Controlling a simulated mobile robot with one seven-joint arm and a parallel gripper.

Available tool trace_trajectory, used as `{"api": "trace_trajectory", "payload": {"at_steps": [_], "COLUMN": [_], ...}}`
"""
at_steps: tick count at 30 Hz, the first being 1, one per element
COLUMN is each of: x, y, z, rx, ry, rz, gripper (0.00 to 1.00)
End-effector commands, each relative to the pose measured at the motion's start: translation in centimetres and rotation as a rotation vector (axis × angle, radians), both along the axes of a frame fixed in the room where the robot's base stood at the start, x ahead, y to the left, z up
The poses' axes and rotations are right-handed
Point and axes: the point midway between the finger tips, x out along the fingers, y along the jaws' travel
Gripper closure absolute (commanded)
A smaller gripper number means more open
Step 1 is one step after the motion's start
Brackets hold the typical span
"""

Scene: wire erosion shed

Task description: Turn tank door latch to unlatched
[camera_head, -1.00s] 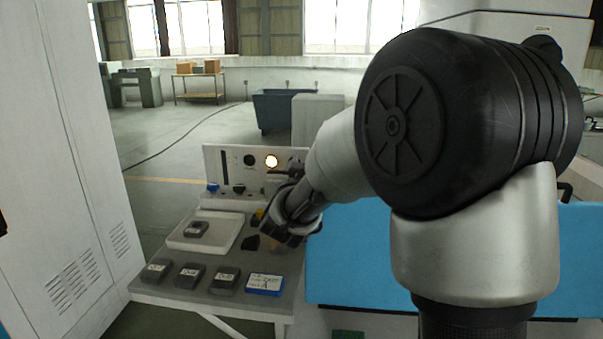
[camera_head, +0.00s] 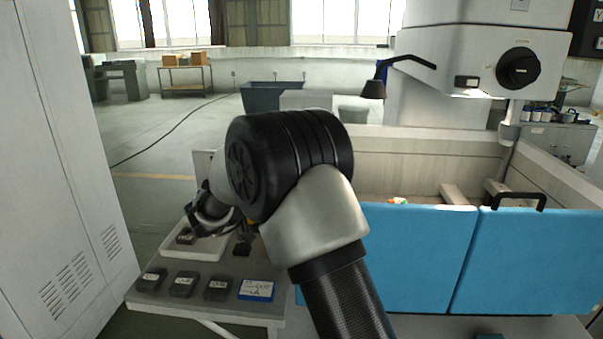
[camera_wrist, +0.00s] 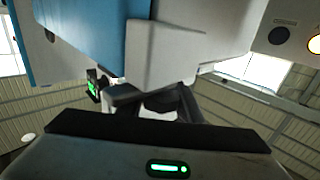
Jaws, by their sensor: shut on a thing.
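The tank's blue door panels (camera_head: 415,255) stand right of my arm in the head view. A black bar handle (camera_head: 519,196) sits on the top edge at the right. In the wrist view a blue door face (camera_wrist: 85,35) is close at upper left, beside a pale grey block (camera_wrist: 165,55). My gripper (camera_wrist: 160,102) has its dark fingers right up against the underside of this block. It is shut on a part there, seemingly the tank door latch, mostly hidden by the fingers. The latch's angle cannot be made out. In the head view my arm hides the spot.
A side table (camera_head: 205,308) at left holds several dark blocks, a blue-edged card (camera_head: 256,290) and a white tray (camera_head: 170,246). A tall white cabinet (camera_head: 60,150) bounds the left. A machine head with a black knob (camera_head: 518,68) overhangs the tank.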

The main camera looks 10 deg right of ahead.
Motion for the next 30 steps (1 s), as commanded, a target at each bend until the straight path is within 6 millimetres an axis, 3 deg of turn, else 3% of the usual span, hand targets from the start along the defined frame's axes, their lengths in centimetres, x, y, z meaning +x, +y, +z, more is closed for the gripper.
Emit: {"api": "trace_trajectory", "payload": {"at_steps": [18,19,22,30], "x": [-0.04,-0.04,-0.06,-0.10], "y": [-0.27,-0.27,-0.27,-0.16], "z": [0.41,0.42,0.37,0.17], "rx": [-0.003,-0.003,-0.003,-0.001], "ry": [-0.009,-0.009,-0.007,-0.004], "rz": [-0.045,-0.045,-0.045,-0.043], "gripper": [0.90,0.66,0.49,0.49]}}
